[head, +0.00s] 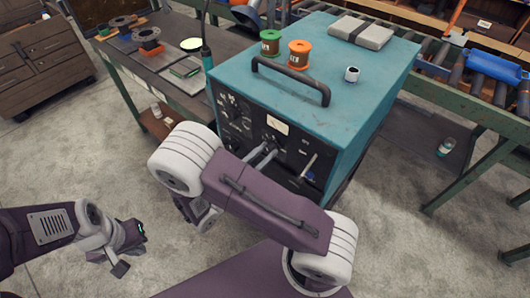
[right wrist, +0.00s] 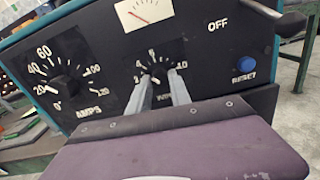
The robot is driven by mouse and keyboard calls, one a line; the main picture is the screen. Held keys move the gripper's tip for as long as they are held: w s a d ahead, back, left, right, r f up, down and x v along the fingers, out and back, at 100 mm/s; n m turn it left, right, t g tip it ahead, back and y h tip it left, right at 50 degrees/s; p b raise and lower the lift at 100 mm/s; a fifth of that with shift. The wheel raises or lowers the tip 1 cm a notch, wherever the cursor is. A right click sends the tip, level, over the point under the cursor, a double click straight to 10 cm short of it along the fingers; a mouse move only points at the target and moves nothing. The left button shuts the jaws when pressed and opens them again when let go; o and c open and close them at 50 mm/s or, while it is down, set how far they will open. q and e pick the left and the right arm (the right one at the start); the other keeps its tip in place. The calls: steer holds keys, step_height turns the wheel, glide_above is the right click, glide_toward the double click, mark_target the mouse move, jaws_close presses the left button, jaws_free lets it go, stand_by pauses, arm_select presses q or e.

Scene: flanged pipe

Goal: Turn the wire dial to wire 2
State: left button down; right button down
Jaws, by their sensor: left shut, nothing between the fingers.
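The blue welder box (head: 345,95) has a black front panel. In the right wrist view the wire dial (right wrist: 158,70) is a small black knob on the panel, ringed by white numbers, with "10" at its right. My right gripper (right wrist: 160,82) also shows in the head view (head: 268,147). Its two grey fingers reach the panel with the wire dial between their tips. I cannot tell whether they press on it. The fingers partly hide the numbers and the label below, so the setting is unclear. My left gripper (head: 138,232) is shut and empty, low over the floor at left.
An amps dial (right wrist: 67,86) is left of the wire dial, a meter (right wrist: 142,13) above, a blue reset button (right wrist: 246,64) at right. Green (head: 270,42) and orange (head: 299,53) spools and a handle (head: 290,80) are on top of the box. A roller conveyor (head: 460,75) stands right.

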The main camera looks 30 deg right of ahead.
steer(key=shift+r+n+p, duration=0.2)
steer(key=shift+n+p, duration=0.2)
steer(key=shift+p, duration=0.25)
steer(key=shift+n+p, duration=1.1)
steer(key=shift+p, duration=0.05)
steer(key=shift+n+p, duration=0.9)
steer(key=shift+n, duration=0.2)
steer(key=shift+f+n+p, duration=0.15)
steer(key=shift+n+p, duration=0.65)
steer(key=shift+n, duration=0.5)
steer(key=c, duration=1.2)
jaws_free()
steer(key=shift+a, duration=0.1)
